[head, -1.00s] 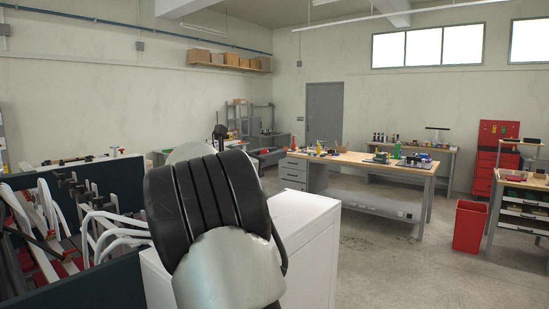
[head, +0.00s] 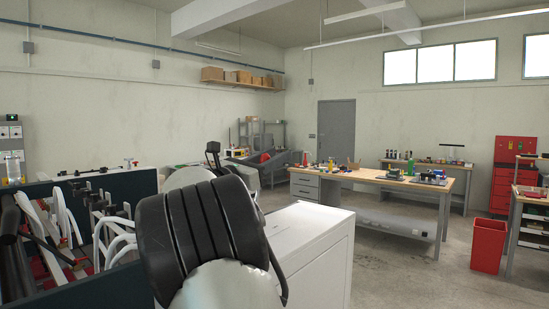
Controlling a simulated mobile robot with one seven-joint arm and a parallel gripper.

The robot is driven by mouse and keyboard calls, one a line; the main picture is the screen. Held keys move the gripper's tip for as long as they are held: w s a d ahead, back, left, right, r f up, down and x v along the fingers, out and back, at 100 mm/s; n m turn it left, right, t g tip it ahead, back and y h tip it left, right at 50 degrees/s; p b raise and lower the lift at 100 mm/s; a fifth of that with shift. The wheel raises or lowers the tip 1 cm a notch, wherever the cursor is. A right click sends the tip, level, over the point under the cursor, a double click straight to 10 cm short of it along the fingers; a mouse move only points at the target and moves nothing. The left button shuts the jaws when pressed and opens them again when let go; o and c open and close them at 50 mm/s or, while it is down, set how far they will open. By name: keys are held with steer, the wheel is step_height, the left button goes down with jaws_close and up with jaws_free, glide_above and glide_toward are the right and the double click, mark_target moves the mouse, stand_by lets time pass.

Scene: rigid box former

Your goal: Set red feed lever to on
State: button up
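The machine with dark panels (head: 85,285) and white curved bars (head: 62,222) stands at the left, partly cut off by the frame edge. A small red and green fitting (head: 129,163) sits on its far top edge. I cannot tell whether this is the feed lever, and no lever is clearly seen. A black and silver link of my arm fills the lower middle and hides part of the machine. My gripper is not in view.
A white cabinet (head: 312,240) stands just right of my arm. Beyond it is a workbench (head: 400,184) with tools, and a red bin (head: 489,246) at the right. Grey floor (head: 400,280) is open between them. A grey control panel (head: 12,140) shows at far left.

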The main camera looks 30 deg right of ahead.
steer(key=b+v, duration=0.1)
steer(key=v, duration=1.1)
steer(key=shift+c, duration=0.3)
